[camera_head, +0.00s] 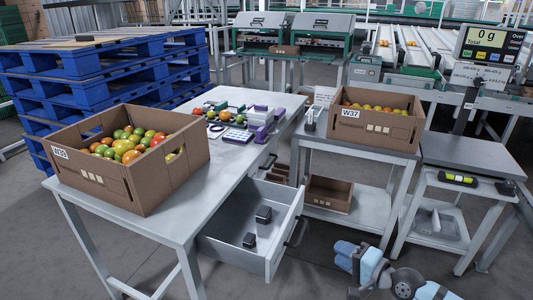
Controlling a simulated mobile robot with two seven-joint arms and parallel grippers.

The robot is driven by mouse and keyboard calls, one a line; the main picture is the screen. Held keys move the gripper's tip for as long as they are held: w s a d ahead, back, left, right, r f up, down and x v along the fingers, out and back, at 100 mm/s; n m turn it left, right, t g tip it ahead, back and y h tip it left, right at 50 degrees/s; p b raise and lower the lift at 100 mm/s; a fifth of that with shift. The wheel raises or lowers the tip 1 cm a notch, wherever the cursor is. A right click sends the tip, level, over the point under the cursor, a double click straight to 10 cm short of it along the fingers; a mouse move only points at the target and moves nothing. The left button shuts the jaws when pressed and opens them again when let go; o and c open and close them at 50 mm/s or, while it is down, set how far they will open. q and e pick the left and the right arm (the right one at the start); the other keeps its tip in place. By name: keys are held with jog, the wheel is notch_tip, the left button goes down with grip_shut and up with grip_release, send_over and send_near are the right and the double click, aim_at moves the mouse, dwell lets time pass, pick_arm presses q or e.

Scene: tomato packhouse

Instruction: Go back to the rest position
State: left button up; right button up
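My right arm comes in at the bottom edge, low in front of the shelf stand. Its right gripper (346,256) is at the upper left end of the blue and grey links, over the floor. It is small and turned so that I cannot tell whether its fingers are open or shut. No object shows in it. My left arm and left gripper are out of view.
A grey table (221,165) bears a tomato crate W39 (150,187). Its open drawer (284,255) juts out left of my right gripper. Crate W37 (372,137) stands on a stand; a scale (472,153) is at right. Blue pallets (112,62) stand behind. Front floor is clear.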

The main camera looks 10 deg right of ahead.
jog(key=s+a+r+n+t+y, duration=0.1)
jog(key=s+a+r+n, duration=0.45)
jog(key=s+a, duration=0.3)
jog(key=s+a+r+n+t, duration=0.2)
jog(key=s+a+r+n, duration=0.2)
jog(key=s+a+n, duration=0.4)
pick_arm(q)
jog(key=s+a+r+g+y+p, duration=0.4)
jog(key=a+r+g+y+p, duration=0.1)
jog(key=p, duration=3.1)
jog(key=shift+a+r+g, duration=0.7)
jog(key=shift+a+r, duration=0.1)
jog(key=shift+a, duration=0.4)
pick_arm(e)
jog(key=s+d+r+g+h, duration=0.4)
jog(key=d+r+g+h, duration=0.1)
jog(key=r, duration=0.4)
jog(key=shift+s+d+r+h, duration=0.25)
jog(key=shift+d+r+h, duration=0.1)
jog(key=shift+d+h, duration=0.4)
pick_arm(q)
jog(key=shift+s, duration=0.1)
